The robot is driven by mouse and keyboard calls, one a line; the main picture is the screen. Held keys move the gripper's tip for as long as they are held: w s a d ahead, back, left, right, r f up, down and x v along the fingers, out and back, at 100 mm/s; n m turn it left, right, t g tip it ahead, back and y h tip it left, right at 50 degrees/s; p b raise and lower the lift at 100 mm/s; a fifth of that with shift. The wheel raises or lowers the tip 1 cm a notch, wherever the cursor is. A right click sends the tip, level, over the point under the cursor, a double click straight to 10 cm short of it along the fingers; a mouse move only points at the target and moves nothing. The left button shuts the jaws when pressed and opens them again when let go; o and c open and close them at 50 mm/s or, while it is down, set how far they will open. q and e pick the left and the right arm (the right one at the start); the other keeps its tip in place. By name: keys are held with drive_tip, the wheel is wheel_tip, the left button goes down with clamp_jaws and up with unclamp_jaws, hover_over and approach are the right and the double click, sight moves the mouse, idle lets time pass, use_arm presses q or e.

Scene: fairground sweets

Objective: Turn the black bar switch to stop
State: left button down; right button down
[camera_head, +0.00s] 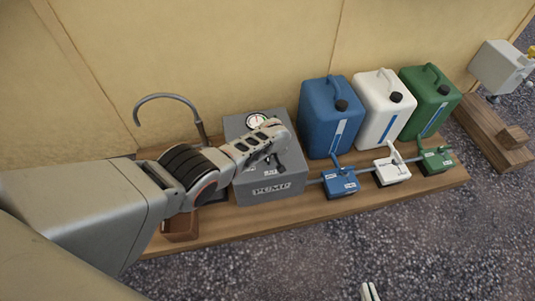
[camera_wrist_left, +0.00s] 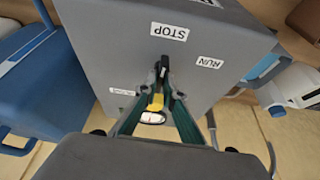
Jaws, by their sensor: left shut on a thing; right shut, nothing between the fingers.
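The grey pump box (camera_head: 262,191) stands on the wooden board, with a round gauge (camera_head: 256,121) on top. My left gripper (camera_head: 274,160) reaches over it from the left and is shut on the black bar switch. In the left wrist view the fingertips of my left gripper (camera_wrist_left: 163,78) meet on the box's labelled face. The STOP label (camera_wrist_left: 168,32) and RUN label (camera_wrist_left: 210,62) are readable; a third label (camera_wrist_left: 123,92) is too small. The fingers largely hide the switch, so its exact angle cannot be told. My right gripper (camera_head: 370,291) is shut and empty at the bottom edge.
Blue (camera_head: 321,128), white (camera_head: 373,117) and green (camera_head: 422,108) canisters stand right of the pump. Before them sit blue (camera_head: 340,183), white (camera_head: 391,171) and green (camera_head: 437,161) valve blocks on a pipe. A curved grey spout (camera_head: 168,97) rises at the left. The gravel in front is clear.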

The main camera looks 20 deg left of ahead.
use_arm(q)
drive_tip(key=shift+s+f+n, duration=0.2)
drive_tip(key=shift+f+n, duration=0.05)
drive_tip(key=shift+n, duration=0.05)
drive_tip(key=c, duration=2.2)
unclamp_jaws()
drive_tip(key=shift+o, duration=0.2)
drive_tip(key=shift+w+r, duration=0.1)
drive_tip(key=shift+d+r, duration=0.1)
